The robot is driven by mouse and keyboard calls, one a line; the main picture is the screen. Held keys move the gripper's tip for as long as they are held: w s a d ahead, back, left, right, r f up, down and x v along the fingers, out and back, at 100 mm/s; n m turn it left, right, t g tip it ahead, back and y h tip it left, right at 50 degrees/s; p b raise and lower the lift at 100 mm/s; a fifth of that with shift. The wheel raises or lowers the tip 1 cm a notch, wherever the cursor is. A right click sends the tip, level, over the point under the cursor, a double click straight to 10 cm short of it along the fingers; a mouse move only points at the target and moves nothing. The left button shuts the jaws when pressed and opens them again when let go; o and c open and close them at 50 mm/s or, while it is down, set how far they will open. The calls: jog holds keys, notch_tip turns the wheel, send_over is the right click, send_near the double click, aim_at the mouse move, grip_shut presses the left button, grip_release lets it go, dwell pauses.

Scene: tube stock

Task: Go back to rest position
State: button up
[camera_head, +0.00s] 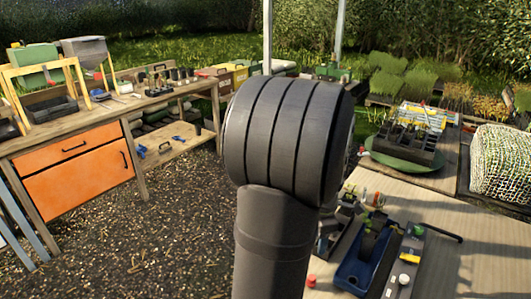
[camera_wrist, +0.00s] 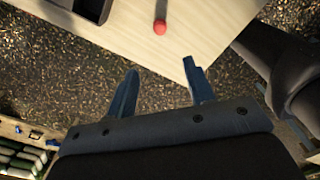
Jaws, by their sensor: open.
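My gripper (camera_wrist: 160,83) shows in the wrist view as two blue fingers spread well apart, with nothing between them. It hangs over the gravel beside the corner of a pale wooden table (camera_wrist: 200,30). A small red piece (camera_wrist: 160,27) lies on that table, beyond the fingertips and apart from them. In the head view my dark arm fills the middle and the gripper cannot be made out. The red piece (camera_head: 311,281) also shows there, at the table's left edge.
A green round stand (camera_head: 385,160) with a black cell tray is behind. A workbench with orange drawers (camera_head: 78,170) stands left. Open gravel (camera_head: 150,240) lies between.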

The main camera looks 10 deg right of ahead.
notch_tip(320, 180, down, 17)
jog(key=shift+f, duration=0.15)
dwell(0.5)
notch_tip(320, 180, up, 18)
notch_tip(320, 180, down, 18)
jog(key=shift+s+f, duration=0.1)
jog(key=shift+f, duration=0.1)
jog(key=shift+r, duration=3.15)
notch_tip(320, 180, down, 5)
jog(key=shift+r, duration=0.1)
notch_tip(320, 180, up, 10)
